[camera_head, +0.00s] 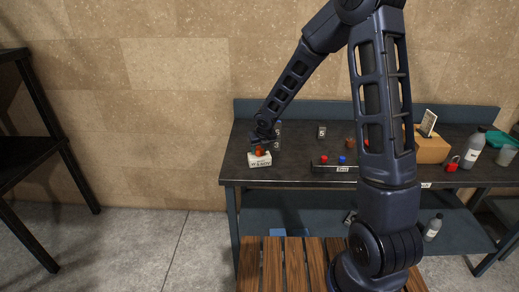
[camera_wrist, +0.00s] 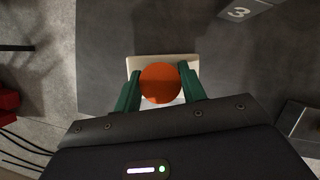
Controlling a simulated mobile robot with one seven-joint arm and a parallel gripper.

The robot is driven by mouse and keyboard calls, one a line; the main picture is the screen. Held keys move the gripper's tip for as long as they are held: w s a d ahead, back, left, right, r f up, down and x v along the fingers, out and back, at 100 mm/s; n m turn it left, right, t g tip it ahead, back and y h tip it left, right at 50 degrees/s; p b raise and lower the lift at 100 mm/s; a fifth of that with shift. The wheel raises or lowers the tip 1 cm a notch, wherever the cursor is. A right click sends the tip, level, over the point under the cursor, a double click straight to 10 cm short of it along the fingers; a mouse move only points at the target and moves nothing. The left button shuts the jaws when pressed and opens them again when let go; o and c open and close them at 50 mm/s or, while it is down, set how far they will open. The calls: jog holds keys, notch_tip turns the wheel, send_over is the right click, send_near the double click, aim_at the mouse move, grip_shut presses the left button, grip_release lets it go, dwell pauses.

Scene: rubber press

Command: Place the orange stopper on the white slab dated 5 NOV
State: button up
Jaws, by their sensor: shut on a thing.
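My gripper (camera_wrist: 160,88) is shut on the orange stopper (camera_wrist: 160,82), with one green finger on each side of it. In the head view the stopper (camera_head: 260,150) shows just under my gripper (camera_head: 262,146). The white slab (camera_head: 259,160) lies near the left front edge of the bench, directly below the stopper. The slab (camera_wrist: 138,64) also shows behind the stopper in the wrist view. Dark lettering on its front face is too small to read surely. I cannot tell whether the stopper touches the slab.
A dark block marked 3 (camera_wrist: 240,10) stands near the slab. A cardboard box (camera_head: 432,148) and a grey bottle (camera_head: 472,148) stand at right.

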jog(key=o, duration=1)
jog(key=shift+f, duration=0.1)
jog(key=shift+c, duration=0.2)
jog(key=v, duration=1.2)
jog(key=s+d+r+m+h, duration=0.2)
jog(key=s+d+r+m, duration=0.35)
jog(key=d+m, duration=0.5)
jog(key=s+d+r+m+h, duration=0.1)
jog(key=s+d+r+m, duration=0.4)
jog(key=d+m, duration=0.5)
jog(key=s+d+r+m, duration=0.2)
jog(key=s+d+m, duration=0.2)
jog(key=s+m, duration=0.3)
jog(key=s+d+r+m+y, duration=0.1)
jog(key=s+d+m, duration=0.3)
jog(key=m, duration=0.9)
jog(key=shift+s+d+r+t, duration=0.35)
jog(key=shift+s+r, duration=0.55)
jog(key=shift+s, duration=0.85)
